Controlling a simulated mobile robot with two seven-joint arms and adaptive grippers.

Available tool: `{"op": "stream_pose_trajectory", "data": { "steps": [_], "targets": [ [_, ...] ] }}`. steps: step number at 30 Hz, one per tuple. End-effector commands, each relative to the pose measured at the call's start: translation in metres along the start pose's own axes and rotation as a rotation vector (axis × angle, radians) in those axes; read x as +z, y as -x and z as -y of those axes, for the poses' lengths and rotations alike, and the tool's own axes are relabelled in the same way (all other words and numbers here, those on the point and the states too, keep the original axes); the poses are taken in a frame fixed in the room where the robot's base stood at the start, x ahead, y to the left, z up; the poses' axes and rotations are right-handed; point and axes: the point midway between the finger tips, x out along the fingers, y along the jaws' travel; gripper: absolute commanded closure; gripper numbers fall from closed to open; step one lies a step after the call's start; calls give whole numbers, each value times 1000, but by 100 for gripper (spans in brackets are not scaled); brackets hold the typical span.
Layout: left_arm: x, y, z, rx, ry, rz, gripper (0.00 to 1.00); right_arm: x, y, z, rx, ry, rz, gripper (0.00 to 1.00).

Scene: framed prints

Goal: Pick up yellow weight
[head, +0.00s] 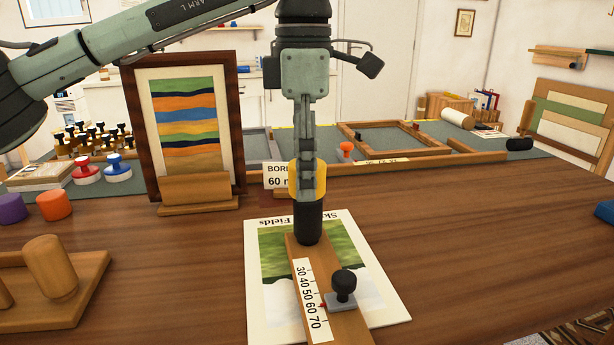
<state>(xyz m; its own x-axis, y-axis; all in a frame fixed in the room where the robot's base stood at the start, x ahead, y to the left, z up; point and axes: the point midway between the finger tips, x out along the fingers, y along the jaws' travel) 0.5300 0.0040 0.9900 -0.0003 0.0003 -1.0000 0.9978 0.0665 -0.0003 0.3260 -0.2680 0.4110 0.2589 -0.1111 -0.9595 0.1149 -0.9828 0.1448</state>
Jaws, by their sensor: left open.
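The yellow weight (293,181) is in the middle of the head view, mostly hidden by my left gripper (308,226). Only its left and right edges show on either side of the finger. My left gripper points straight down and is seen edge-on, so its fingers line up. It is open. Its black tip overlaps the far end of the wooden ruler (317,292). I cannot tell whether the weight is between the fingers or behind them. My right gripper is not in view.
A print (262,262) lies under the ruler, which carries a black-knobbed slider (344,284). A framed striped picture (184,121) stands to the left. Orange (55,206) and purple (11,209) weights are further left.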

Motion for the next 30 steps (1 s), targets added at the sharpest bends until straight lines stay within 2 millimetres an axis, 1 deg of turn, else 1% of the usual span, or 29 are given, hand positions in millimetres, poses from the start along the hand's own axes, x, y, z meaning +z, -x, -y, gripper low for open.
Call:
{"op": "stream_pose_trajectory", "data": {
  "steps": [3,19,30],
  "targets": [
    [0,0,0,0,1,1,34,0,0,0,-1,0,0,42],
    [0,1,0,1,1,1,100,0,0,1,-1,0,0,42],
    [0,3,0,2,1,3,100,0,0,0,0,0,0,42]
  ]
}}
